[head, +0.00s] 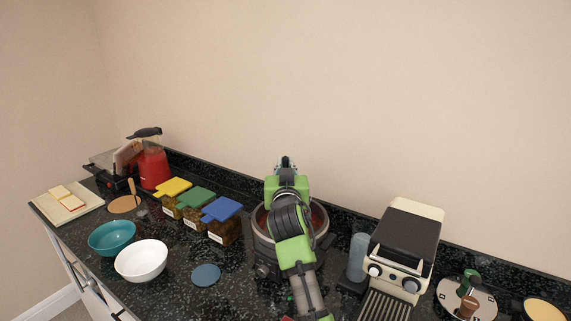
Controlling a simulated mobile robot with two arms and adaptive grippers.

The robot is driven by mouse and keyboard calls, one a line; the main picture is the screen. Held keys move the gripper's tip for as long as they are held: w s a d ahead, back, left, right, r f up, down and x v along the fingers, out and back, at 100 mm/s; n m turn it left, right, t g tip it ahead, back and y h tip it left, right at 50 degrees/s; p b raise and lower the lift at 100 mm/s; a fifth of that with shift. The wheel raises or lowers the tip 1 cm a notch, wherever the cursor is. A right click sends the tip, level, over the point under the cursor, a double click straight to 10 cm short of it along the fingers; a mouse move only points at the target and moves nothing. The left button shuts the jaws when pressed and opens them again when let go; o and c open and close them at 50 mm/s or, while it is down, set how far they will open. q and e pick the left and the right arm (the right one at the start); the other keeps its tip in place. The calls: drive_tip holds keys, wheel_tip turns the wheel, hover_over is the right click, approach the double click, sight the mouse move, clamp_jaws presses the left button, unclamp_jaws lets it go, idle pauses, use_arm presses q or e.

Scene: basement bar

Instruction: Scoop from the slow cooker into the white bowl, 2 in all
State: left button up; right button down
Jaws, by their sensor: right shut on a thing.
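The slow cooker (264,249) stands on the dark counter in the middle of the head view. My right arm covers much of it, and its reddish inside shows only at the sides. My right gripper (287,164) is above the cooker's far side, pointing away from me. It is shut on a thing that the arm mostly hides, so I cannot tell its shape. The white bowl (141,262) sits upright to the left of the cooker, and its visible inside looks empty. My left gripper is not in view.
A teal bowl (112,237) and a blue disc (206,275) are near the white bowl. Several canisters with coloured lids (196,198) stand behind. A red blender (153,167) is farther left. An espresso machine (408,245) and a blue cup (357,256) are to the right.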

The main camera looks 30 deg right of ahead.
drive_tip(key=shift+f+b, duration=2.1)
drive_tip(key=shift+f, duration=1)
drive_tip(key=shift+r+p, duration=5.25)
drive_tip(key=shift+r, duration=1.2)
